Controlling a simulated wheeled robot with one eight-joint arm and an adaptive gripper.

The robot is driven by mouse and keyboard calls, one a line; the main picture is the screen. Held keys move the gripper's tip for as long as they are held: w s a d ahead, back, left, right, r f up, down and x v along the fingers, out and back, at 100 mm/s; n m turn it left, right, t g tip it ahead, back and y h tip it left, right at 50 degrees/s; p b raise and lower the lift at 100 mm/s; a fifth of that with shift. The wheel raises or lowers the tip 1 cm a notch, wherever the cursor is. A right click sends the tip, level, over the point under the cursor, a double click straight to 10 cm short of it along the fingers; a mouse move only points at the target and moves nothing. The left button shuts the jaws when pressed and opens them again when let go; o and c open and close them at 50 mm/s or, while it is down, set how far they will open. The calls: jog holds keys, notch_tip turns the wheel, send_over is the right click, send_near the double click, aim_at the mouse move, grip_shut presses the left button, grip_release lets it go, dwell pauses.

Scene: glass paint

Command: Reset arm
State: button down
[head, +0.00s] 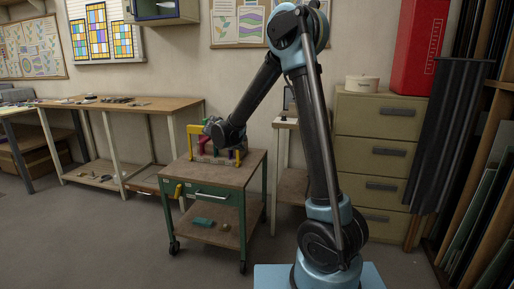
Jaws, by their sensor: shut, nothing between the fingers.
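My arm (318,135) rises from its blue base, bends at a high elbow and reaches down to the left. My gripper (209,127) is at its end, above the left part of a green wheeled cart (214,170) with a brown top. The gripper is small in the picture and appears shut, with nothing seen in it. Below and beside it, yellow and red pieces (198,131) stand on the cart top. The arm's wrist hides part of them, and I cannot tell whether the gripper touches them.
A long wooden workbench (150,104) with small tools stands left of the cart. A beige drawer cabinet (380,150) with a round container (362,83) and a red box (418,45) is at right. Sheets lean in a rack at far right. Floor in front of the cart is clear.

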jog(key=s+d+r+m+g, duration=0.3)
jog(key=s+d+m+g, duration=0.25)
jog(key=s+d, duration=1.55)
jog(key=s+d+f+m+y, duration=0.1)
jog(key=s+d+f+m, duration=0.1)
jog(key=s, duration=0.5)
jog(key=s+d+f+m+g+y, duration=0.1)
jog(key=s+d+f+m+y, duration=0.1)
jog(key=s, duration=0.5)
jog(key=s+d+f+m+g+y, duration=0.1)
jog(key=s+f, duration=0.3)
jog(key=s, duration=0.4)
jog(key=shift+d+f+m, duration=0.3)
jog(key=shift+d+m, duration=0.15)
jog(key=shift+d, duration=0.35)
jog(key=shift+s, duration=0.1)
jog(key=shift+w+f, duration=0.2)
jog(key=shift+w, duration=0.25)
